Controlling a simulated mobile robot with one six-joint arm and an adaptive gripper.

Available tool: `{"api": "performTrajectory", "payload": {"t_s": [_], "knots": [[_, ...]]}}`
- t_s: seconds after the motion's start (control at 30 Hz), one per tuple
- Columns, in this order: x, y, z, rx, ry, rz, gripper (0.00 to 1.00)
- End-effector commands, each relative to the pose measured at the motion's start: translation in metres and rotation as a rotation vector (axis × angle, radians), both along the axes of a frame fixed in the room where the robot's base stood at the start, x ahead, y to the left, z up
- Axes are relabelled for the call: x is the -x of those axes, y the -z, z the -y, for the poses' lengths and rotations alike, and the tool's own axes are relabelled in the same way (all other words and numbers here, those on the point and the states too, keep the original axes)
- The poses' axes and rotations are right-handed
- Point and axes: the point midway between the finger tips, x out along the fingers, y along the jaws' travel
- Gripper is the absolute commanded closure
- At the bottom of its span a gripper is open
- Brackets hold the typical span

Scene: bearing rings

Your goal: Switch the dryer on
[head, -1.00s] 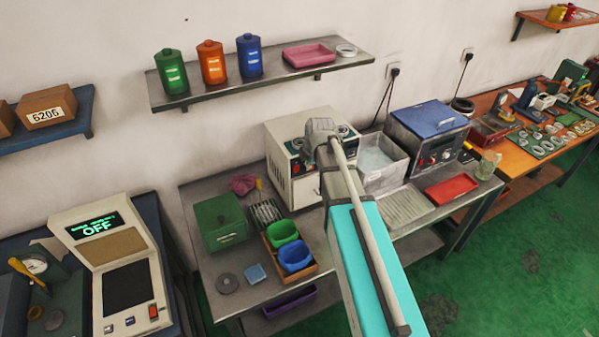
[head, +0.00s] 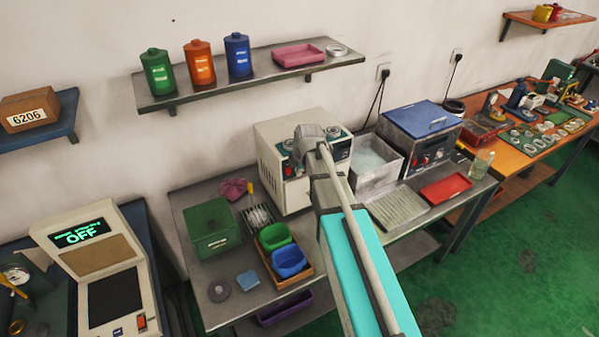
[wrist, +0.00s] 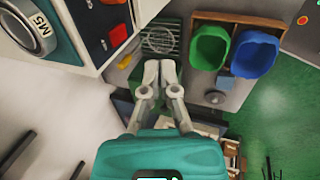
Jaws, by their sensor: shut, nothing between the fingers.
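A beige box-shaped machine (head: 276,157) with a teal dial panel stands at the back of the steel bench; I take it to be the dryer. In the wrist view its front (wrist: 75,40) fills the upper left, with a large round dial (wrist: 32,30) on teal and a red switch (wrist: 118,36) on a dark panel. My gripper (wrist: 159,64) is shut and empty, its fingertips side by side, apart from the red switch and below-right of it in that view. In the head view my arm hides the fingers and part of the machine's front.
A wooden tray (head: 262,262) with green and blue bins and a green box (head: 210,229) lie left. A shelf (head: 250,75) hangs above. A console (head: 100,262) reads OFF.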

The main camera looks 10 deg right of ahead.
Motion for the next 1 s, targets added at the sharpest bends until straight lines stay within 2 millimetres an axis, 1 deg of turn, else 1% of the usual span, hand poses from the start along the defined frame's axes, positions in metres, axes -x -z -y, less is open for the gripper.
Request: {"api": "performTrajectory", "payload": {"t_s": [0.03, 0.73, 0.8, 1.0], "knots": [[-0.002, 0.008, 0.000, 0.000, 0.000, 0.000, 1.00], [-0.020, 0.061, -0.005, 0.000, -0.001, 0.000, 1.00], [-0.032, 0.059, -0.008, 0.000, -0.001, 0.000, 1.00], [-0.051, 0.061, -0.013, 0.000, -0.001, 0.000, 1.00]]}}
